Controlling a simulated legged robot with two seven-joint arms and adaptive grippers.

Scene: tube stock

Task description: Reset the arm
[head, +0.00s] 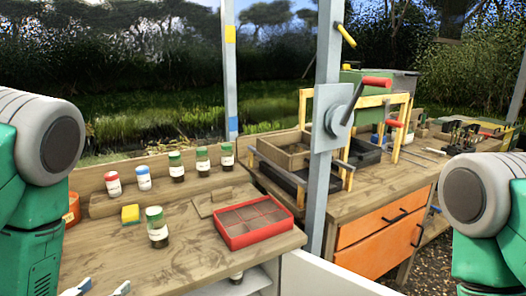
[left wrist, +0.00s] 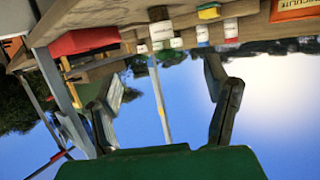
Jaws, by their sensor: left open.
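My left gripper (head: 98,288) shows only by its fingertips at the bottom left edge of the head view. In the left wrist view it (left wrist: 165,78) is open, its two fingers wide apart with nothing held between them. That view is upside down, with sky, a post and the bench edge beyond the fingers. My right arm's green and grey link shows at the right of the head view; its gripper is out of the picture. The wooden bench (head: 150,262) lies between my two arms.
Several lidded jars stand on the bench, one green-lidded jar (head: 157,228) in front. A yellow block (head: 131,214) and a red divided tray (head: 284,232) are nearby. A metal post (head: 322,200) with a red-handled crank (head: 376,81) rises before the orange-drawered workbench (head: 370,243).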

